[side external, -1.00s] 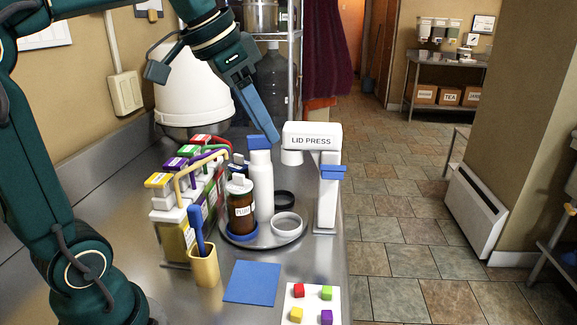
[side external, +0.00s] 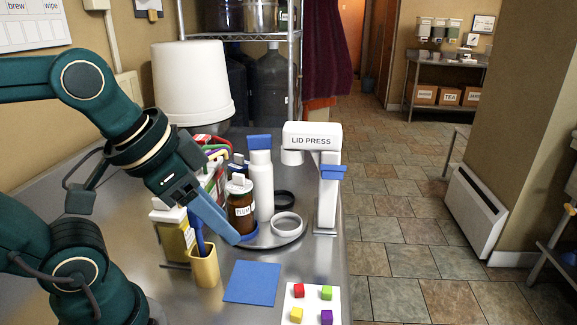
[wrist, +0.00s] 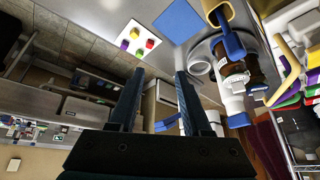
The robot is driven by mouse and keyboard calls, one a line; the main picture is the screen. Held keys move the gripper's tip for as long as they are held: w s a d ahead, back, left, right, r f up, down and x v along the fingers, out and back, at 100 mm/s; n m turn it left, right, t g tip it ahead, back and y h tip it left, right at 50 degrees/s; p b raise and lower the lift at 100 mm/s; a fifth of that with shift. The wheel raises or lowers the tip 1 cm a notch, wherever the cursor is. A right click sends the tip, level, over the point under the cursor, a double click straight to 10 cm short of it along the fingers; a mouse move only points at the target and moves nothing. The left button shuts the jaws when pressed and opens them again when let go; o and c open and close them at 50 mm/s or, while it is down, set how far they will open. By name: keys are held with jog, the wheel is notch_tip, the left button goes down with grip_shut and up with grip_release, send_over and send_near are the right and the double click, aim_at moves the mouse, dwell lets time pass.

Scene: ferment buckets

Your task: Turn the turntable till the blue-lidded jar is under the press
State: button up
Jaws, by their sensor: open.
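The turntable (side external: 286,242) is a round metal disc on the steel bench. A brown jar (side external: 241,212) labelled "PLUM" stands upright at its left, by a blue ring. A white bottle with a blue top (side external: 261,185) stands upright behind it; both show in the wrist view. No other blue-lidded jar is clear. A pale ring (side external: 287,222) and a dark ring (side external: 284,198) lie on the right side, empty. The white lid press (side external: 327,190) stands right of the turntable. My gripper (side external: 230,238) is open and empty at the turntable's front-left edge; contact cannot be told. Its fingers show apart in the wrist view (wrist: 158,76).
A yellow cup (side external: 204,268) with a blue-handled tool stands close left of my gripper. A blue mat (side external: 252,282) and a white card (side external: 313,306) with coloured cubes lie in front. A white tub (side external: 192,85) stands behind.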

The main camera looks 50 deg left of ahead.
jog(key=shift+s+a+f+n, duration=0.1)
jog(key=shift+s+f+n, duration=0.2)
jog(key=shift+f, duration=0.35)
jog(key=shift+s+a+f+n, duration=0.1)
jog(key=shift+s+f+n, duration=0.2)
jog(key=shift+f, duration=0.35)
grip_shut()
jog(key=w+a+n+g+y, duration=0.2)
jog(key=w+a+n+y, duration=0.1)
jog(key=w+n, duration=0.25)
jog(key=w+a+n+g+y, duration=0.25)
jog(key=w+n+y, duration=0.2)
jog(key=w, duration=0.25)
send_near(259, 234)
jog(key=shift+m+g+y, duration=0.25)
jog(key=shift+m+g, duration=0.05)
jog(key=shift+g, duration=0.15)
jog(key=x, duration=0.5)
jog(key=shift+w+f, duration=0.3)
jog(key=shift+w, duration=0.05)
